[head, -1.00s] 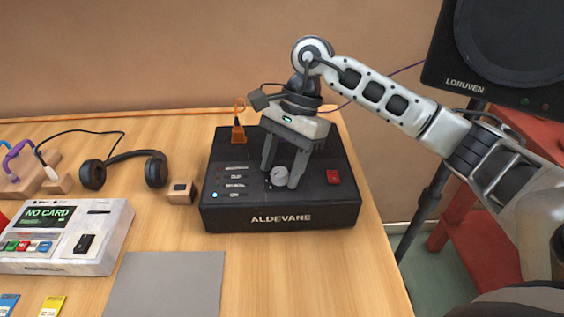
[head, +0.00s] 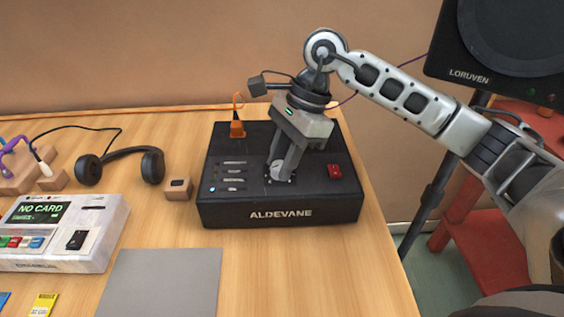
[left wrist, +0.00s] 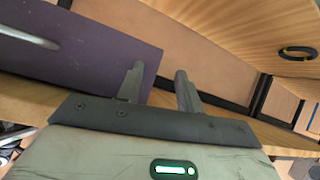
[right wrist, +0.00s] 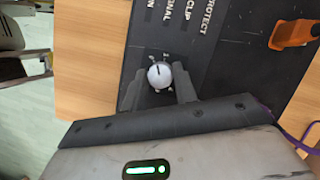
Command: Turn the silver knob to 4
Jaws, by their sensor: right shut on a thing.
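The silver knob (head: 281,174) is on top of the black ALDEVANE box, right of its row of labels. My right gripper (head: 279,172) comes down over it, shut on it. In the right wrist view the round knob (right wrist: 160,74) sits between the two fingertips, with a dark pointer line on its face. The scale around the knob is too small and partly covered, so I cannot read the setting. My left gripper (left wrist: 158,84) shows only in the left wrist view, fingers apart and empty, away from the box.
The black box (head: 280,213) also carries a red switch (head: 334,171) and an orange plug (head: 237,129). Left of it are a small wooden block (head: 178,189), headphones (head: 120,162) and a white card device (head: 65,230). A grey mat (head: 160,285) lies in front. A speaker (head: 500,45) stands at right.

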